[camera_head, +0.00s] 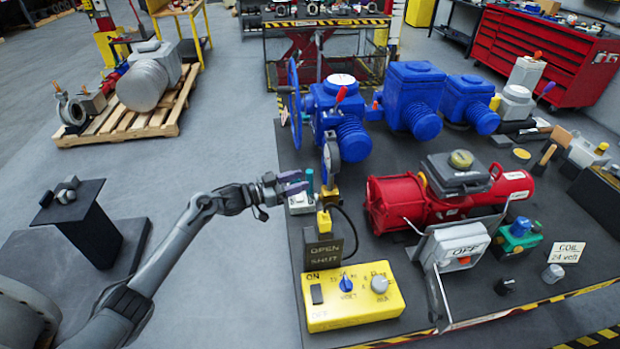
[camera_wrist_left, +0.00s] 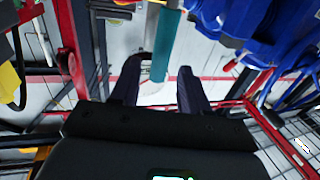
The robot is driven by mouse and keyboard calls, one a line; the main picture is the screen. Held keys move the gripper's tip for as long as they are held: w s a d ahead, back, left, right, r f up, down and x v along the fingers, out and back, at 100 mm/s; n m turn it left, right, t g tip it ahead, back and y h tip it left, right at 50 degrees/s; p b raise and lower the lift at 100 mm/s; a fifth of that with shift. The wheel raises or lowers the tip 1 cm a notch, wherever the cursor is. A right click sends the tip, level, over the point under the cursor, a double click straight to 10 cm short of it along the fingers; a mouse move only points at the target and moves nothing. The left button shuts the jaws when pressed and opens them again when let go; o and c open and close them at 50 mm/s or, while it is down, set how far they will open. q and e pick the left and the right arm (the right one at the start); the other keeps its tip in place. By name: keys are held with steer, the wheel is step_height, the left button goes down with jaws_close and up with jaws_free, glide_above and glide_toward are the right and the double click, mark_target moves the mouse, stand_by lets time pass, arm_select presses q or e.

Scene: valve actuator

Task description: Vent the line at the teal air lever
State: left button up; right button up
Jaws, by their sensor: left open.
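The teal air lever (camera_head: 309,181) stands upright at the left edge of the dark bench, beside a small white and yellow fitting. In the left wrist view the teal lever (camera_wrist_left: 167,42) hangs down from the top, its end near the gap between my fingertips. My left gripper (camera_head: 292,183) is just left of the lever, with its fingers pointing at it. In the left wrist view my left gripper (camera_wrist_left: 159,78) is open, with space on both sides of the lever's end. I cannot tell whether either finger touches it. My right gripper is not in view.
A yellow switch box (camera_head: 352,297) and a dark OPEN/SHUT plate (camera_head: 323,250) stand nearer on the bench. Blue actuators (camera_head: 411,97) stand behind, and a red actuator (camera_head: 440,200) stands to the right.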

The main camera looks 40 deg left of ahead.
mark_target(309, 178)
arm_select(q)
steer(key=shift+x, duration=2.1)
steer(key=shift+c, duration=0.4)
jaws_close()
